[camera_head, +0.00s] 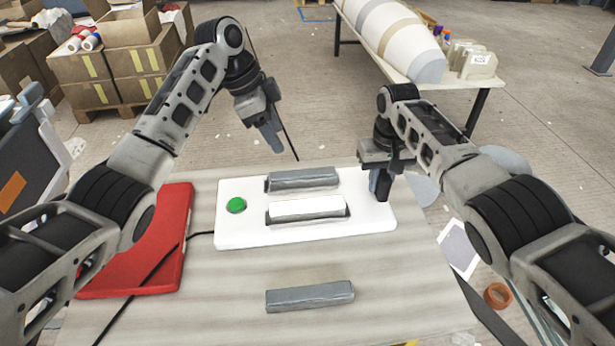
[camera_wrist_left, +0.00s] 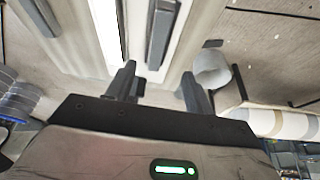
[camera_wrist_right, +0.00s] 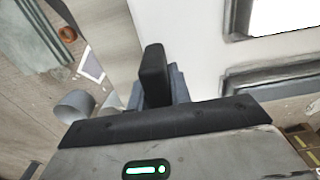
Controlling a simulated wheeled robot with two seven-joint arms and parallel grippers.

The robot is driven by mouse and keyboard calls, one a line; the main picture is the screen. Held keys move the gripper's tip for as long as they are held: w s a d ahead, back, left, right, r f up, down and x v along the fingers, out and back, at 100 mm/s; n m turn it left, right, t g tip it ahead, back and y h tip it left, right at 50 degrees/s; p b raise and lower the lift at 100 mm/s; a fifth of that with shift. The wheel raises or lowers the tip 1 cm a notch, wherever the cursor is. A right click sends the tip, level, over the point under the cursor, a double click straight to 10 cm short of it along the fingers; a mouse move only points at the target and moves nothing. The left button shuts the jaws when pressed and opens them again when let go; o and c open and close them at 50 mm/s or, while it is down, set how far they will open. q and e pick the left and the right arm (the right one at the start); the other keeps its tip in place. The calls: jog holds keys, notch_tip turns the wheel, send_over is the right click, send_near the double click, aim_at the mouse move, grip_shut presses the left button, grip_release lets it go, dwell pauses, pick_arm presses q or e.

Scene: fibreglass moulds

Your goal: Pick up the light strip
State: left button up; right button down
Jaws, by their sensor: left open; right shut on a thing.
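A white board (camera_head: 235,235) with a green button (camera_head: 236,205) lies on the table. A bright white light strip (camera_head: 306,208) sits in a grey surround in its middle; it also shows in the left wrist view (camera_wrist_left: 106,28) and at the top right of the right wrist view (camera_wrist_right: 287,12). My left gripper (camera_head: 274,140) is open and empty above the board's far edge, beyond the strip. It also shows in the left wrist view (camera_wrist_left: 159,82). My right gripper (camera_head: 380,188) is shut on the board's right end, apart from the strip.
A grey bar (camera_head: 302,179) lies on the board behind the light strip. Another grey bar (camera_head: 310,297) lies on the table (camera_head: 400,310) in front. A red case (camera_head: 170,240) is at the left. A black cable runs left from the board.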

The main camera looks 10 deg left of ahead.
aim_at(303, 172)
pick_arm(q)
jog(key=x, duration=0.6)
jog(key=shift+f, duration=0.2)
jog(key=x, duration=0.2)
jog(key=d+x, duration=0.1)
jog(key=x, duration=0.1)
jog(key=shift+s+r, duration=0.1)
jog(key=shift+d+f, duration=0.15)
jog(key=shift+f, duration=0.35)
jog(key=c, duration=1.1)
